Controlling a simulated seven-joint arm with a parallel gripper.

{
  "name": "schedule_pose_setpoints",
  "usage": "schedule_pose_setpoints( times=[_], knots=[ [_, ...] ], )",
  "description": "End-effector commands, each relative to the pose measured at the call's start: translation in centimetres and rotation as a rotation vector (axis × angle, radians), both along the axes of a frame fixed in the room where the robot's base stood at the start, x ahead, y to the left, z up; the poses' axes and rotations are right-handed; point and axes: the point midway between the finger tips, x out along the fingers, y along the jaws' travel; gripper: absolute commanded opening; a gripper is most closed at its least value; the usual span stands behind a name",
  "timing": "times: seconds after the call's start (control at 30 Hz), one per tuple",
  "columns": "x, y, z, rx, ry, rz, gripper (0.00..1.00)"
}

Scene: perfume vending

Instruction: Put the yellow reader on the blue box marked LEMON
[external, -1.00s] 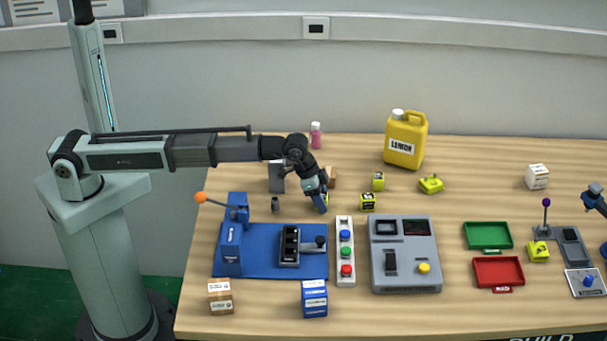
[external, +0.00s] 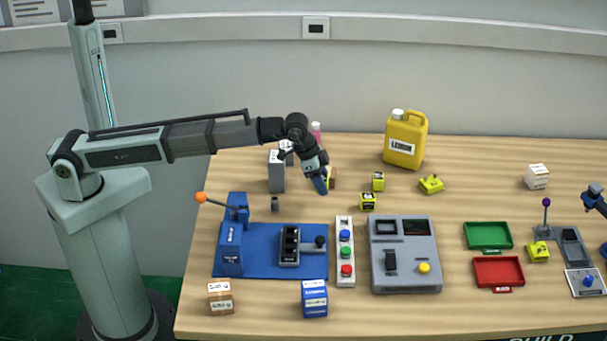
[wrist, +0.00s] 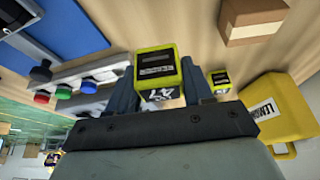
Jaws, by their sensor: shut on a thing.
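My gripper (external: 320,188) is shut on a yellow reader and holds it above the table, behind the blue base. In the wrist view the reader (wrist: 157,70), yellow with a dark face, sits between my two fingers (wrist: 160,88). In the external view the reader is mostly hidden by my gripper. The blue box (external: 314,300) with white labels stands at the front edge of the table, well in front of my gripper. Its label text is too small to read surely. Its top looks bare.
Between them lie a blue base with a lever (external: 260,262) and a button strip (external: 345,252). A grey console (external: 405,280) stands right of the strip. A cardboard box (external: 220,298) is at front left. Small yellow blocks (external: 368,201) and a yellow LEMON canister (external: 405,140) are behind.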

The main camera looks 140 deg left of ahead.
Motion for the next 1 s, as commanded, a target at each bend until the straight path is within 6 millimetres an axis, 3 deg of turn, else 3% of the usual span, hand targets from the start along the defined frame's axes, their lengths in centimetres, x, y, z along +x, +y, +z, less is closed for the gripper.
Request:
schedule_pose_setpoints(
  times=[0.23,0.4,0.53,0.67,1.0],
  knots=[
    [0.0,0.0,2.7,0.001,-0.001,0.0,0.14],
    [0.2,-0.2,3.2,0.001,-0.001,-0.003,0.14],
    [1.4,-1.6,3.2,0.001,-0.001,-0.027,0.14],
    [3.8,-4.5,3.5,0.001,-0.001,-0.074,0.14],
    [11.6,-14.7,5.3,0.001,-0.001,-0.234,0.14]
  ],
)
